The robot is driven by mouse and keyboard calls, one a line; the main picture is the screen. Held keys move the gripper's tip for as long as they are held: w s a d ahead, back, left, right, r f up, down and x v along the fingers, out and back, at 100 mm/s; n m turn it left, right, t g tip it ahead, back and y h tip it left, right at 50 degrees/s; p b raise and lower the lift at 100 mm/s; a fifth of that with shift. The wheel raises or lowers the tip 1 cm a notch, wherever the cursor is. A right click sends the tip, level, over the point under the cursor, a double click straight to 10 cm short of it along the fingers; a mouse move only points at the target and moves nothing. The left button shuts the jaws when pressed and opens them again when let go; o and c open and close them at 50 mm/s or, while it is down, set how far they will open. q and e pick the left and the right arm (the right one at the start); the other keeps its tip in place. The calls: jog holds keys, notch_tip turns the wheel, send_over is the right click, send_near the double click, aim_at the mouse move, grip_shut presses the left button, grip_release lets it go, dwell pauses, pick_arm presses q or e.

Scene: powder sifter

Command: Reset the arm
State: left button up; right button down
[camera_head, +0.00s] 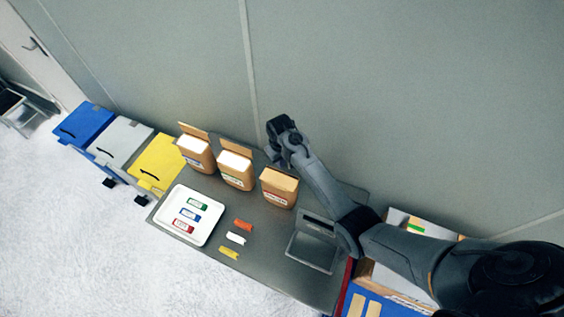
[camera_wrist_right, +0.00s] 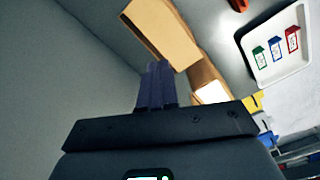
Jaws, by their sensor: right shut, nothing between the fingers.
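My right arm reaches in from the lower right in the head view. Its gripper (camera_head: 279,128) is above the back edge of the grey table (camera_head: 262,250), near the wall. In the right wrist view the fingers (camera_wrist_right: 156,88) are pressed together, shut with nothing held. Three brown cartons stand along the back of the table: the left carton (camera_head: 197,155), the middle carton (camera_head: 236,172) and the right carton (camera_head: 278,190). The left and middle cartons have raised flaps; the right one looks closed on top. My left gripper is not in view.
A white tray (camera_head: 205,238) holds green, blue and red tagged items. Orange (camera_head: 243,225), white (camera_head: 236,238) and yellow (camera_head: 229,252) pieces lie beside it. A grey device (camera_head: 313,252) stands right. Blue (camera_head: 84,122), grey (camera_head: 121,137) and yellow (camera_head: 157,160) bins stand left.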

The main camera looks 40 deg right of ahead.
jog(key=s+a+n+t+h, duration=0.15)
jog(key=s+a, duration=0.25)
jog(key=s, duration=1.1)
jog(key=s+a+r+t+y, duration=0.1)
jog(key=s+a+r, duration=0.2)
jog(key=s+r, duration=0.2)
jog(key=s+a+r+t, duration=0.1)
jog(key=s+a+r, duration=0.2)
jog(key=s, duration=0.6)
notch_tip(320, 180, up, 2)
jog(key=shift+s+a+r+n+y, duration=0.1)
jog(key=shift+s+a+n+y, duration=0.1)
jog(key=shift+n+y, duration=0.2)
